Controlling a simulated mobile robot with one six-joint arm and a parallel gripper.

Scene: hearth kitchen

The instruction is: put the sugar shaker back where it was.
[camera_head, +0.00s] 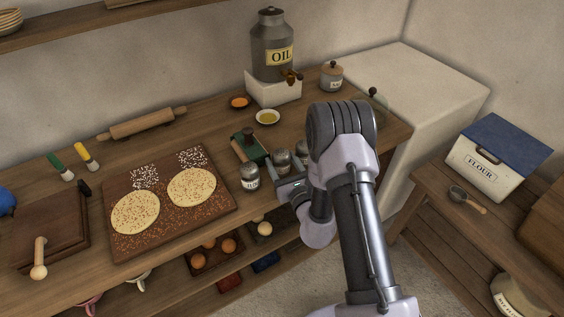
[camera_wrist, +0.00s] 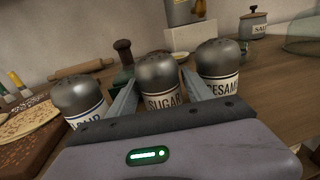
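The sugar shaker (camera_wrist: 158,78) has a grey domed lid and a label reading SUGAR. In the wrist view it stands upright between the two fingers of my gripper (camera_wrist: 160,85). The fingers are apart, one on each side of it; whether they press on it I cannot tell. In the head view the sugar shaker (camera_head: 281,160) shows just behind my gripper (camera_head: 287,180), partly hidden. The sesame shaker (camera_wrist: 219,70) stands close on its right. A third shaker (camera_wrist: 80,98), its label partly covered, stands on its left, nearer the front edge in the head view (camera_head: 249,178).
A board (camera_head: 130,240) with two topped flatbreads lies left. The counter's front edge is close.

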